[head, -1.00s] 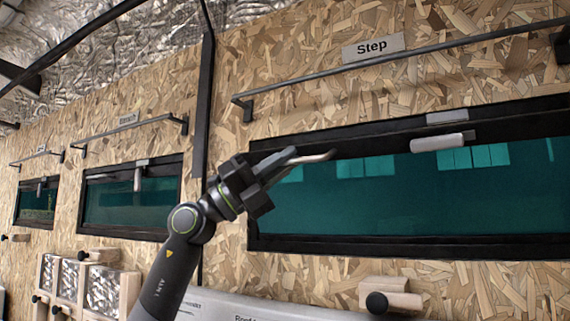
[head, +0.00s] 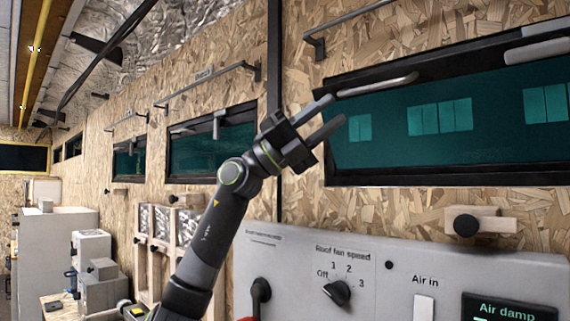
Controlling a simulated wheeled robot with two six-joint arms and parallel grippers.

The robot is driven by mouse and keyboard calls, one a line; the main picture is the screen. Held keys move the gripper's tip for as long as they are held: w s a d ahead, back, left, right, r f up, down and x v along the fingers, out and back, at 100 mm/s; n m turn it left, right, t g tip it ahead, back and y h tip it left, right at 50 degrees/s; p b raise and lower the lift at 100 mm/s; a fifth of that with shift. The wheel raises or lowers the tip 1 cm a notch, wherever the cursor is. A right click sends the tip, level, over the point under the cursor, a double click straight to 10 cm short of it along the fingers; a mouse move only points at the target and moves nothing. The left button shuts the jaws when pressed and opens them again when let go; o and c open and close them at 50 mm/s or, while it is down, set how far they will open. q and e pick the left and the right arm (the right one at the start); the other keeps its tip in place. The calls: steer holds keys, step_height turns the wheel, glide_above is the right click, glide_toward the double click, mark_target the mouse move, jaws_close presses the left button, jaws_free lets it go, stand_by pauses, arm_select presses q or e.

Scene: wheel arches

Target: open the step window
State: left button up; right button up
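The large teal-glazed window (head: 440,130) in a black frame fills the right side; an earlier head frame shows a "Step" sign above it. It looks closed. A pale handle (head: 537,51) sits at its top edge, cut off by the picture's right edge. A slim silver bar (head: 378,87) lies along the upper left of the frame. My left gripper (head: 338,110) is at the window's left edge in the picture, its two fingers apart and empty. The upper fingertip appears near the silver bar's left end; I cannot tell whether they touch. My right gripper is out of view.
A grey control panel (head: 390,258) with knobs runs below the window. A wooden block with a black knob (head: 490,222) is on the wall above it. A dark rail (head: 352,22) juts from the wall above. Smaller windows (head: 212,145) line the wall leftward.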

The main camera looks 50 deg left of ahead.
arm_select(q)
steer(key=b+v, duration=0.5)
steer(key=v, duration=0.4)
steer(key=shift+a+b, duration=0.2)
steer(key=shift+b, duration=0.2)
steer(key=shift+s+f, duration=0.1)
steer(key=shift+f, duration=0.05)
